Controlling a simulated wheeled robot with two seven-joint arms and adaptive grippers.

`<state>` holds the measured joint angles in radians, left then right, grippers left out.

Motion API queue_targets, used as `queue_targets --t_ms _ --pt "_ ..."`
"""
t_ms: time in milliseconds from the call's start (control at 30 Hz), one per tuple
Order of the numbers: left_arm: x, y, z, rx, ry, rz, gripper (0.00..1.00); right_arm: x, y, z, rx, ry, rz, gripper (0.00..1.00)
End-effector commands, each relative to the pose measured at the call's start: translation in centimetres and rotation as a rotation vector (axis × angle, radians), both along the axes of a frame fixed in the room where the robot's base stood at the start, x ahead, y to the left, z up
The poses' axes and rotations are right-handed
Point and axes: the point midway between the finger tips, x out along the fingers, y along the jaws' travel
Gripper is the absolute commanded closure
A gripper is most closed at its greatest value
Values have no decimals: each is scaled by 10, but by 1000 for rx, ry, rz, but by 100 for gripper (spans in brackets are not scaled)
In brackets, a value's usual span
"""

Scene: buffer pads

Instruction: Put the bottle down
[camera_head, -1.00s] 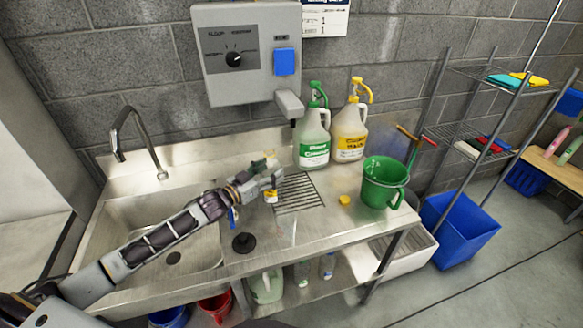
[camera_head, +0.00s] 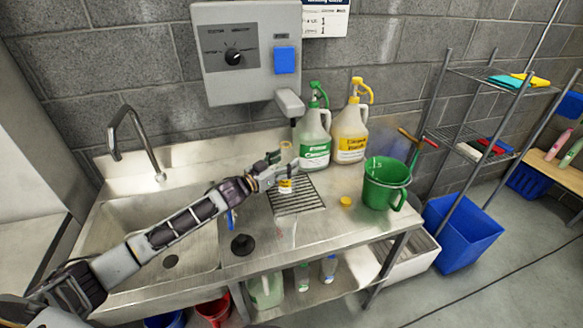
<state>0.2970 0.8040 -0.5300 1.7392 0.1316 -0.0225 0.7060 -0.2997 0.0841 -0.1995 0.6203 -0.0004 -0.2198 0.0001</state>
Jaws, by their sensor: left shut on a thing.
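My left gripper (camera_head: 284,172) is shut on a small bottle (camera_head: 286,186) with a yellow label. The bottle looks roughly upright, with its top showing above the fingers and its labelled part below them. It is over the back part of the slotted drain grate (camera_head: 297,203) in the steel counter. I cannot tell whether its base touches the grate. A loose yellow cap (camera_head: 346,202) lies on the counter right of the grate. My right gripper is not in view.
A green-label jug (camera_head: 313,148) and a yellow-label jug (camera_head: 350,135) stand behind the grate. A grey dispenser (camera_head: 290,103) hangs above it. A green bucket (camera_head: 383,185) stands at right.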

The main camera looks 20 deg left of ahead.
Motion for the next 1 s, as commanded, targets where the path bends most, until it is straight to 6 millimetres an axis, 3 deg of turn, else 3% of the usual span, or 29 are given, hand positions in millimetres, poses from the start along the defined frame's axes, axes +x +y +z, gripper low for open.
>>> queue_targets --t_ms 500,1000 --pt "32 -16 0 0 -1 0 59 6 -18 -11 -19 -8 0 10" --pt "33 -17 0 1 0 0 59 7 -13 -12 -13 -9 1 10"
